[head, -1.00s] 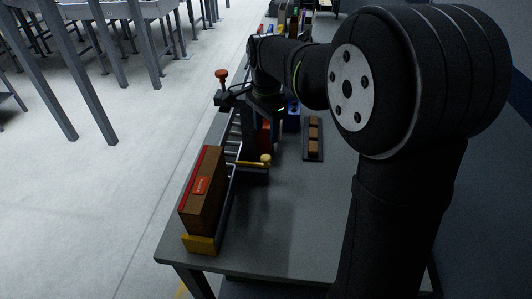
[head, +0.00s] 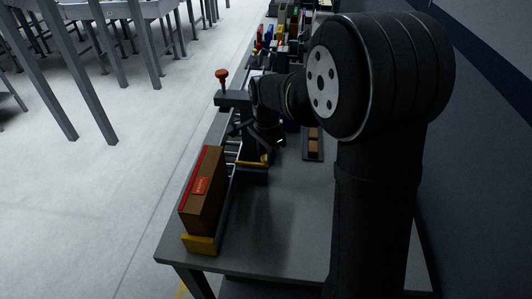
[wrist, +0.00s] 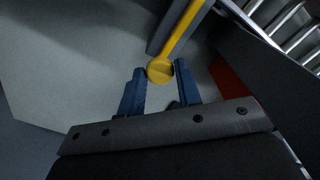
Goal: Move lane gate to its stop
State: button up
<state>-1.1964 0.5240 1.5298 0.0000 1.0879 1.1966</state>
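The lane gate is a yellow bar (wrist: 184,30) ending in a round yellow knob (wrist: 160,71). In the head view, part of the yellow bar (head: 249,164) shows beside the roller lane, and its knob end is hidden by my gripper. My gripper (wrist: 160,76) is open, with its two blue fingers on either side of the knob in the wrist view. I cannot tell whether either finger touches it. In the head view, the gripper body is above the knob end and its fingers are not clear. I cannot make out the gate's stop.
A brown box (head: 202,192) with a red stripe stands at the lane's near end, by a yellow block (head: 201,244). A red-knobbed post (head: 222,78) stands behind. The front of the table (head: 290,225) is clear.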

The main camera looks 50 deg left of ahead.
aim_at(242, 162)
jog(key=c, duration=0.5)
jog(key=shift+o, duration=0.2)
jog(key=s+a, duration=0.5)
jog(key=shift+s+a+r, duration=0.1)
jog(key=o, duration=1)
jog(key=shift+s+a, duration=0.1)
jog(key=shift+c, duration=0.2)
jog(key=shift+r, duration=0.1)
notch_tip(242, 162, up, 17)
